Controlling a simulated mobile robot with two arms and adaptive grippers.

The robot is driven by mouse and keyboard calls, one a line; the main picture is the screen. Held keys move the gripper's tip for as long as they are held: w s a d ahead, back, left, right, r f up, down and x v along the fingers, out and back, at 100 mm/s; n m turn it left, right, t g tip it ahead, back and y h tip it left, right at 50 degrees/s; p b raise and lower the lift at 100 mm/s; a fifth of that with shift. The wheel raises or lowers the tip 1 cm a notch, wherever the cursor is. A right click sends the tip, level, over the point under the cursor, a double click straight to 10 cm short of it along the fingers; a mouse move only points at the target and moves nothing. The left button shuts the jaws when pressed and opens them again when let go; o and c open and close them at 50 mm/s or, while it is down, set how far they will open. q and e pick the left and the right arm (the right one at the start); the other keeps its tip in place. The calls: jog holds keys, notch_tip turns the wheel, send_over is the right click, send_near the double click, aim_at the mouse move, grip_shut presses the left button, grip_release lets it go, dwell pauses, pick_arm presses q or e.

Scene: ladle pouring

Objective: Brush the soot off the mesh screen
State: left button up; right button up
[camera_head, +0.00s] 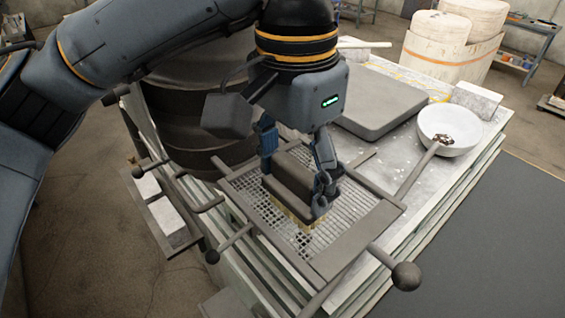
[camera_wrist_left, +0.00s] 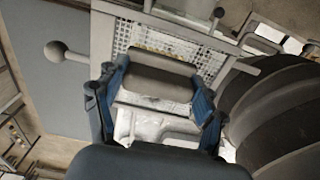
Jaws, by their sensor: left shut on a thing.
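The mesh screen (camera_head: 345,207) is a grey metal grid in a flat frame, lying at the near end of the workbench. It also shows in the left wrist view (camera_wrist_left: 205,62). A dark-backed brush (camera_head: 293,172) with yellowish bristles sits over the middle of the mesh. My left gripper (camera_head: 297,163) is shut on the brush, with a finger on each side of its block. In the left wrist view the brush block (camera_wrist_left: 155,75) lies between the blue fingers. The bristles appear at the mesh, but I cannot tell how firmly they touch. My right gripper is not in view.
Bars with round knobs (camera_head: 406,276) stick out around the screen. A white bowl (camera_head: 450,128) with dark bits and a ladle handle stands at the right. A grey slab (camera_head: 378,100) lies behind. Large dark round vessels (camera_head: 195,120) stand close at the left.

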pick_arm(q)
jog(key=shift+s+d+f, duration=0.2)
jog(key=shift+s+d, duration=0.7)
jog(key=shift+s, duration=0.2)
jog(key=shift+w+r, duration=0.15)
jog(key=shift+r, duration=0.4)
jog(key=shift+w+r, duration=0.1)
jog(key=shift+r, duration=2.55)
jog(key=shift+r, duration=0.15)
jog(key=shift+a+r, duration=0.1)
jog(key=shift+r, duration=1.3)
